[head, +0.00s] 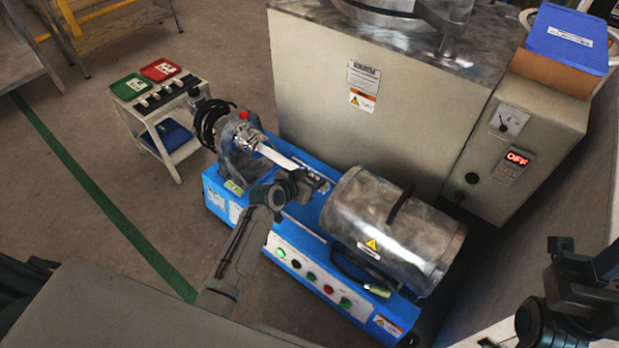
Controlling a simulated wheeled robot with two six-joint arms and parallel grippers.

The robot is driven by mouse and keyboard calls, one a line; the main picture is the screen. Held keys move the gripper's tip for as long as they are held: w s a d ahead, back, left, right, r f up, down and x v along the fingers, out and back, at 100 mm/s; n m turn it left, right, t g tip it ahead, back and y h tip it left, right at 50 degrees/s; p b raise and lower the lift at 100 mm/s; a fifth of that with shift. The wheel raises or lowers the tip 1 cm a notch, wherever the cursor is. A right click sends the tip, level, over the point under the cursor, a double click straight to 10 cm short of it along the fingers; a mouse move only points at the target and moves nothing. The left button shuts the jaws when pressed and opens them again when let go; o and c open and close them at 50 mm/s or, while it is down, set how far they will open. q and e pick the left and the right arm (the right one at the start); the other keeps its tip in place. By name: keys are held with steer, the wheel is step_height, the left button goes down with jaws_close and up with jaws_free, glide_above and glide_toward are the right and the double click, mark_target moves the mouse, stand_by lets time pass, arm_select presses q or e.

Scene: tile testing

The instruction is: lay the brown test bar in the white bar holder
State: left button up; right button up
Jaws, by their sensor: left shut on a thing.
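My left gripper (318,183) is over the middle of the blue machine, between the metal chuck on its left and the metal drum on its right. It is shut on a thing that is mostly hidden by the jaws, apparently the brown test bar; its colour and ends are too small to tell. A white elongated piece (281,158), which may be the white bar holder, runs from the chuck toward this gripper. I cannot tell whether the held thing touches it. My right arm's dark end (567,262) is at the right edge, and its jaws are not clear.
The blue machine (212,192) carries the chuck (240,150) and the drum (395,228). A small white cart (190,149) with green and red trays stands at the left. A grey cabinet (400,125) with a display reading OFF blocks the back. Floor at the left is clear.

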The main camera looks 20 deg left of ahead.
arm_select(q)
steer(key=shift+f, duration=0.25)
steer(key=o, duration=0.9)
steer(key=shift+o, duration=0.2)
steer(key=shift+s, duration=0.1)
